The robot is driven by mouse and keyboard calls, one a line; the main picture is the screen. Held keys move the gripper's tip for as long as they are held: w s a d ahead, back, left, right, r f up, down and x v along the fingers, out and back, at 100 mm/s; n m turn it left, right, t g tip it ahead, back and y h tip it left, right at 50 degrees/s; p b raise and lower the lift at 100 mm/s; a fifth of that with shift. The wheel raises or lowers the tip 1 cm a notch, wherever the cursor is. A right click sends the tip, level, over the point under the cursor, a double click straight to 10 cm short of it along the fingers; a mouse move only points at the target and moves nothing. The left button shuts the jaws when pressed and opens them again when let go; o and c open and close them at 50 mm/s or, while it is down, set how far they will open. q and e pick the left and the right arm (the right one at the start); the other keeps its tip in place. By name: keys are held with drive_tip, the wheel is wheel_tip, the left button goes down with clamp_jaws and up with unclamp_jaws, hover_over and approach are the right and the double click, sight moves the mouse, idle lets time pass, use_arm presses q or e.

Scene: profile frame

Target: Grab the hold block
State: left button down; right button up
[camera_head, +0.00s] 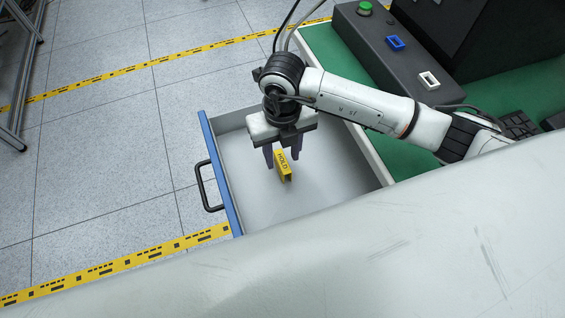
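The yellow hold block (284,167) stands in the open drawer (338,170), with the black word HOLD on its face. My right gripper (282,159) points down into the drawer, right at the block. Its two dark fingers are spread wider than the block, one to each side of its upper end in the picture. I see a gap between the fingers and the block, so the gripper looks open. I cannot tell exactly how deep the fingertips reach beside the block. My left gripper is not in view.
The drawer has a blue front edge (221,175) and a black handle (205,187). Right of it is a green worktop (400,150) with a dark control box (390,50) bearing a green button (365,8). The drawer floor around the block is clear.

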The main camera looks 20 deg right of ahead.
sight(282, 161)
wheel_tip(282, 161, down, 3)
drive_tip(key=shift+f, duration=0.15)
clamp_jaws()
wheel_tip(282, 161, up, 10)
drive_tip(key=shift+r, duration=0.1)
idle(0.6)
